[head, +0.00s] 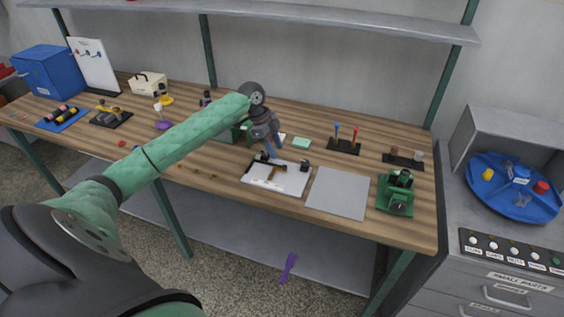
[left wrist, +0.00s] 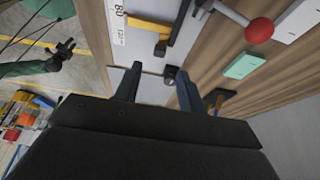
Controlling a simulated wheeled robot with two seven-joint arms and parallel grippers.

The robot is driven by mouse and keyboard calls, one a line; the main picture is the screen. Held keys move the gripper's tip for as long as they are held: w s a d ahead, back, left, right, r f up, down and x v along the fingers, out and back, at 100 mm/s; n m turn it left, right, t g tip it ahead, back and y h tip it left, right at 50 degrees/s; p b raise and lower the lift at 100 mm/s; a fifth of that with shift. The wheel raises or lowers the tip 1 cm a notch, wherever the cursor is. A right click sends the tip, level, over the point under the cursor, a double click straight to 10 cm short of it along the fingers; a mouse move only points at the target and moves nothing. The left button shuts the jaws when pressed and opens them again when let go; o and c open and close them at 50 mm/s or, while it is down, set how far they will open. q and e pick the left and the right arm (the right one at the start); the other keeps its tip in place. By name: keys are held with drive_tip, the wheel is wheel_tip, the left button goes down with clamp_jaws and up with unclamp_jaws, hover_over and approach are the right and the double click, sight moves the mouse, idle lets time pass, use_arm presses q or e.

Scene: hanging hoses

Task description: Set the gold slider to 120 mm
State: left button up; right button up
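A white board (head: 283,181) with a thin rail and dark end blocks lies near the bench's front edge. The gold slider (head: 275,169) sits on it; it also shows in the left wrist view (left wrist: 161,46), beside a printed scale (left wrist: 118,22) where "80" is readable. My left gripper (head: 272,151) hangs just above the board's back edge, near the slider. In the left wrist view its fingers (left wrist: 159,71) are apart, with a dark end block (left wrist: 170,75) seen between them and the slider beyond the tips. A dark gripper on a green arm, apparently my right (left wrist: 65,53), shows small at the left.
A grey plate (head: 338,191) lies right of the board, then a green device (head: 397,192). Behind stand a screwdriver rack (head: 344,146) and a mint block (head: 301,142). A red-knobbed lever (left wrist: 258,30) is close in the left wrist view. A shelf (head: 290,22) hangs above.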

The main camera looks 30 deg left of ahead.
sight(284, 166)
use_arm(q)
drive_tip(key=shift+p+x, duration=1)
drive_tip(key=shift+x, duration=2.45)
use_arm(e)
wheel_tip(284, 166, down, 6)
drive_tip(key=s+d, duration=0.1)
drive_tip(key=shift+d+t, duration=0.2)
drive_tip(key=shift+t, duration=0.1)
use_arm(q)
clamp_jaws()
